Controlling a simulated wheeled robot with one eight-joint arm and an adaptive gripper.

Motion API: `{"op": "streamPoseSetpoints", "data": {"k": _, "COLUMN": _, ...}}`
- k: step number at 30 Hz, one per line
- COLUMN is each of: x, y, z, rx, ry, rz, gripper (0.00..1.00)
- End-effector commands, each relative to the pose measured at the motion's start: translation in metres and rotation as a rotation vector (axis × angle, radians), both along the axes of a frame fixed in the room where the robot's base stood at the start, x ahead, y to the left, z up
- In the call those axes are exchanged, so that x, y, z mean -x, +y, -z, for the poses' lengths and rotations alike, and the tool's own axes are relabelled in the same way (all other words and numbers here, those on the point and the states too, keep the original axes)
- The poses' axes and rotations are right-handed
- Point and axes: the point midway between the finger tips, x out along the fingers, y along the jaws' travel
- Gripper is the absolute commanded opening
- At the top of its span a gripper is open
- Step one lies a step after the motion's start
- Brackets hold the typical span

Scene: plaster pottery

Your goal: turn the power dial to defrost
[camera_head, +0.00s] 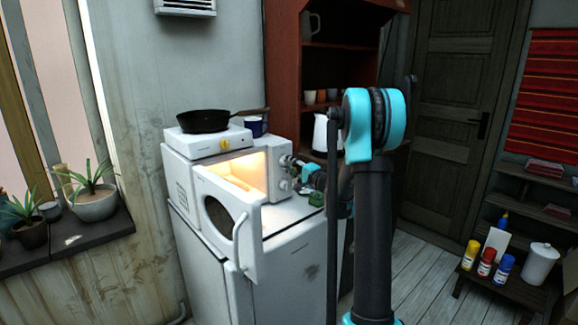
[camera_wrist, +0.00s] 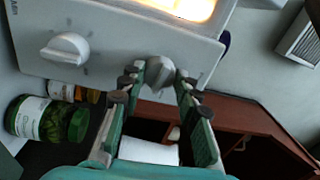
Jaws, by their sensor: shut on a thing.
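The white microwave (camera_head: 207,172) stands with its door (camera_head: 227,228) swung open and its inside lit. Its control panel (camera_head: 281,152) has two dials, one above the other. My gripper (camera_head: 297,161) is at the upper dial (camera_wrist: 158,71). In the wrist view, my gripper's fingers (camera_wrist: 158,82) are shut on this dial, one on each side. The lower dial (camera_wrist: 66,48) is free, with tick marks around it. The marks around the held dial are too hidden to read, so its setting cannot be told.
The microwave is on a white fridge (camera_head: 298,262). A hot plate (camera_head: 214,143) with a black pan (camera_head: 204,121) sits on top, beside a blue mug (camera_head: 254,126). A green jar (camera_wrist: 45,120) stands close below the dials. A white kettle (camera_head: 321,133) is behind my arm.

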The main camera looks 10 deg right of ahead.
Motion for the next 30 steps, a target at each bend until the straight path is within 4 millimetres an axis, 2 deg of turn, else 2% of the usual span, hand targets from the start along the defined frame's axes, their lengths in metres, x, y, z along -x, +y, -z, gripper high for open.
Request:
{"op": "streamPoseSetpoints", "data": {"k": 15, "x": 0.0005, "y": -0.0006, "z": 0.0017, "rx": 0.376, "ry": -0.242, "rz": -0.002, "gripper": 0.03}}
{"op": "streamPoseSetpoints", "data": {"k": 30, "x": 0.0003, "y": -0.0010, "z": 0.0019, "rx": 0.528, "ry": -0.342, "rz": -0.002, "gripper": 0.03}}
